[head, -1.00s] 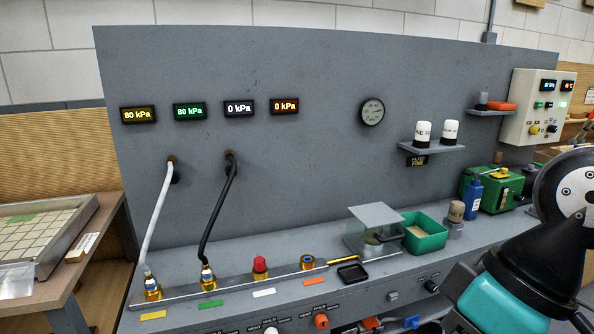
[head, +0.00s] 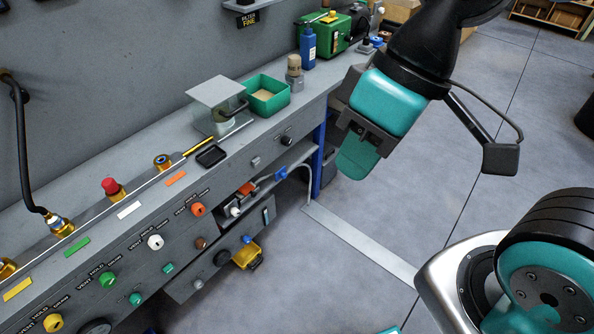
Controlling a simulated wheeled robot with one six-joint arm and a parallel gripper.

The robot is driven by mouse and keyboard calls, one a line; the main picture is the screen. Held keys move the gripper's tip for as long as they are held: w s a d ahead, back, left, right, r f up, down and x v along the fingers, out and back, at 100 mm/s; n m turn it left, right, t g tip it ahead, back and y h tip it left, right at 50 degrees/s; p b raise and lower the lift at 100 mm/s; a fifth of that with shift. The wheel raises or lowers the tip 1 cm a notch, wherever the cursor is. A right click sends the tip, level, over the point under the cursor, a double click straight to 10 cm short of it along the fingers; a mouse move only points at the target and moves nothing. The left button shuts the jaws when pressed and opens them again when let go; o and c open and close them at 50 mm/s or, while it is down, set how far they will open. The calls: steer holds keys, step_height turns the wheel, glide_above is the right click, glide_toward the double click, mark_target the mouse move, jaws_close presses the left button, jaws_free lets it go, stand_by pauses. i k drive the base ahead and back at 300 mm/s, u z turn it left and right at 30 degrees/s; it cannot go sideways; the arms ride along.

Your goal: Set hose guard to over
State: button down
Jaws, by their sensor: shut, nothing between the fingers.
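A long flat pale grey strip (head: 360,244) lies on the floor and looks like the hose guard. It runs from the foot of the bench toward the lower right, where my arm cuts off the view of it. Whether the hose runs under the strip I cannot tell. My gripper (head: 356,162) hangs in the air right of the bench, above and apart from the strip. It points down, with its teal fingers shut and empty.
The grey bench (head: 110,235) fills the left, with knobs on its front. A yellow-fronted fixture (head: 248,255) juts out below.

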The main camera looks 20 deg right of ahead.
mark_target(281, 173)
steer(key=z, duration=1.65)
steer(key=i, duration=0.75)
steer(key=u, duration=1.3)
